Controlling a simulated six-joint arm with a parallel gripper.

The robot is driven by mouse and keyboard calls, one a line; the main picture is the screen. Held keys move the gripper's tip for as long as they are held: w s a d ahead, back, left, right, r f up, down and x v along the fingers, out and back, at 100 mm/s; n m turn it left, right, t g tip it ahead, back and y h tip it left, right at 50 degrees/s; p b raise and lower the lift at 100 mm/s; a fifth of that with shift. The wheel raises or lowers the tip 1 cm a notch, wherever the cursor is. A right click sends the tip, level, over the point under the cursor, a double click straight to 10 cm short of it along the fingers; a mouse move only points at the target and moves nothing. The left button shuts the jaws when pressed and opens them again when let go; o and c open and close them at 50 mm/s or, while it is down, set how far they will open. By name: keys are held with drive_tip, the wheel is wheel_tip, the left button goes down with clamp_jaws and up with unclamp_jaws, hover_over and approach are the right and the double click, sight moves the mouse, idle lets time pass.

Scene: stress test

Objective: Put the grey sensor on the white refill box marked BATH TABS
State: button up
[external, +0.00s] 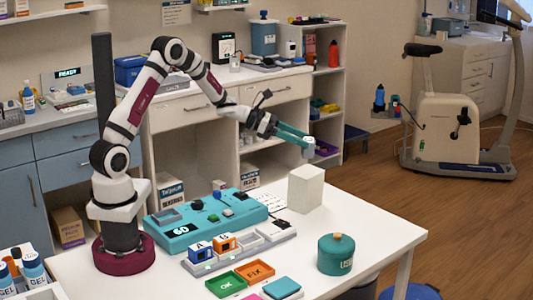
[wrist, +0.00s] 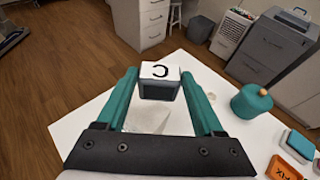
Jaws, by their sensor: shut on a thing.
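My gripper (external: 305,142) is shut on the grey sensor (wrist: 158,90), a small dark grey block with a white top marked C. In the wrist view the sensor sits between the teal fingertips of my gripper (wrist: 159,76). In the external view the held sensor (external: 309,149) is in the air, with a visible gap above a plain white box (external: 306,189) that stands upright on the white table. The box also shows below the sensor in the wrist view (wrist: 148,118), partly hidden by it. No BATH TABS lettering can be read on its visible faces.
A teal lidded jar (external: 336,254) stands in front of the box. A teal console (external: 207,219) and a rack with blue and orange blocks (external: 222,243) are to its left. Green (external: 226,284) and orange (external: 254,271) trays lie at the front. Table space right of the box is clear.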

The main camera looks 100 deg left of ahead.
drive_tip(key=shift+s+a+f, duration=0.1)
drive_tip(key=shift+a+f, duration=0.35)
drive_tip(key=shift+a, duration=0.2)
drive_tip(key=shift+s+a+f, duration=0.1)
drive_tip(key=shift+a+f, duration=0.35)
drive_tip(key=shift+a, duration=0.15)
drive_tip(key=shift+f, duration=1.9)
drive_tip(key=o, duration=1.4)
drive_tip(key=shift+o, duration=0.2)
